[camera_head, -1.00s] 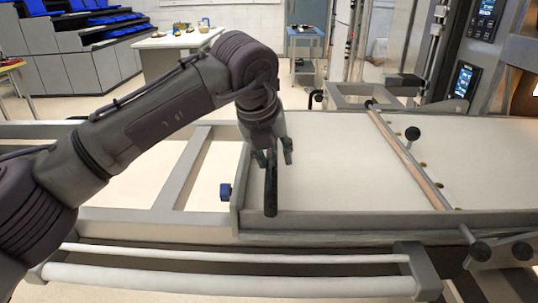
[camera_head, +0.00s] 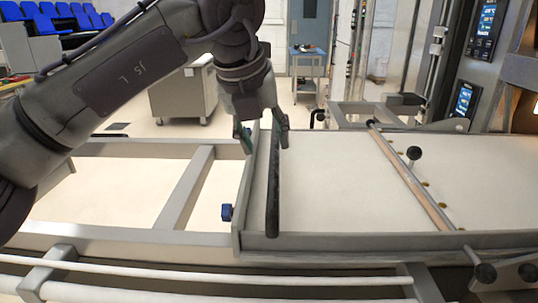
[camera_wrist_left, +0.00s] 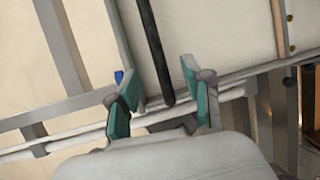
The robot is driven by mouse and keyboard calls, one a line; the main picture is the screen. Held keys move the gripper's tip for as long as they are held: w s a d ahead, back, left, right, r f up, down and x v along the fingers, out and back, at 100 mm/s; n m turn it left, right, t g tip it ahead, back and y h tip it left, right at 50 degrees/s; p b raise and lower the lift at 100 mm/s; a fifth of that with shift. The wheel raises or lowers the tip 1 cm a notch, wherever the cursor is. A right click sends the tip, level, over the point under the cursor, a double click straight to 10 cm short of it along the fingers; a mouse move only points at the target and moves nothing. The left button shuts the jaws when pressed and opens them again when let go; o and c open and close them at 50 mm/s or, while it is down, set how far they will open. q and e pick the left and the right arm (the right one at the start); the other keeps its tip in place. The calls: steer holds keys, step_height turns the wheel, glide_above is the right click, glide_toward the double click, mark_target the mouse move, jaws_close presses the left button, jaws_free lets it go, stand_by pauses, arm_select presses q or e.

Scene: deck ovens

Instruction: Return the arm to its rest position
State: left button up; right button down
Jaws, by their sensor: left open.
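My left arm comes in from the left in the head view and bends down at the wrist. My left gripper (camera_head: 262,132) is open, with its green-padded fingers apart and nothing seen held. It hangs over the near left end of the pale loading deck (camera_head: 335,185). My right gripper is not in view.
A metal frame (camera_head: 185,190) with a blue knob (camera_head: 227,212) adjoins the deck at left. A rail with a black knob (camera_head: 414,153) crosses the deck at right. Oven control panels (camera_head: 466,100) stand at far right. A blue cart (camera_head: 307,65) and blue seats stand behind.

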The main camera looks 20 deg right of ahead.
arm_select(q)
steer(key=shift+s+a+r, duration=0.2)
steer(key=shift+r, duration=0.35)
